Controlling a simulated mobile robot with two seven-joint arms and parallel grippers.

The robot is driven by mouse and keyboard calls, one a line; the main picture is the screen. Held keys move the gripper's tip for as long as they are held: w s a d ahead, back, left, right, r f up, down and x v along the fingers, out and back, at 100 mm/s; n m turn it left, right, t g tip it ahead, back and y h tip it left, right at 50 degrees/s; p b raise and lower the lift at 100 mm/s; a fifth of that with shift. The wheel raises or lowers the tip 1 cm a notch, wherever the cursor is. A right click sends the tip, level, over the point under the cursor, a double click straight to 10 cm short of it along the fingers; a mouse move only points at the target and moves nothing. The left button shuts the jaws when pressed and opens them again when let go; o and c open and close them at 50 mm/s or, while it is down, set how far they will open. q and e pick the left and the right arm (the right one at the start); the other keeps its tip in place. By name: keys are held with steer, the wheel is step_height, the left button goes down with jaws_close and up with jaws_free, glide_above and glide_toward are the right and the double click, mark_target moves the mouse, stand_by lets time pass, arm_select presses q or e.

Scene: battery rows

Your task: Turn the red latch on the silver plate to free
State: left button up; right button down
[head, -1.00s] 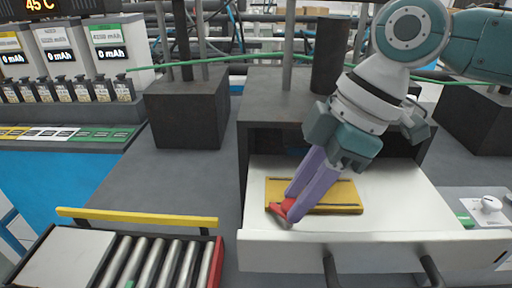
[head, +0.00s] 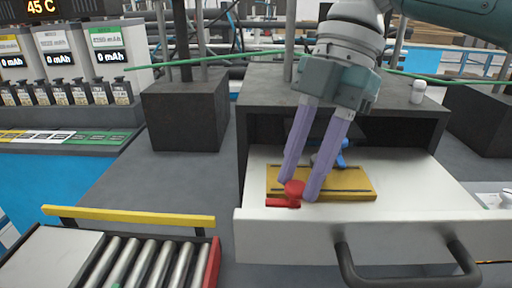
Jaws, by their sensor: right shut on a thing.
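The red latch (head: 292,192) has a round knob with a short bar pointing left. It is at the front left of a yellow plate (head: 352,190) in the open white drawer; the plate under it looks yellow, not silver. My right gripper (head: 298,190) comes down from above, its purple fingers shut on the red latch, one on each side of the knob. The fingers hide part of the latch and plate. A blue part (head: 342,154) shows behind the right finger, partly hidden. My left gripper is not in view.
The drawer (head: 430,200) sticks out of a dark cabinet (head: 400,110), with a dark handle (head: 352,268) in front. A small white bottle (head: 418,93) stands on top. A roller tray (head: 150,262) with a yellow bar lies at left; batteries (head: 60,92) stand behind.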

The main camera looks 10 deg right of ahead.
stand_by(0.3)
steer(key=c, duration=0.6)
jaws_free()
steer(key=b+v, duration=0.2)
steer(key=v, duration=0.8)
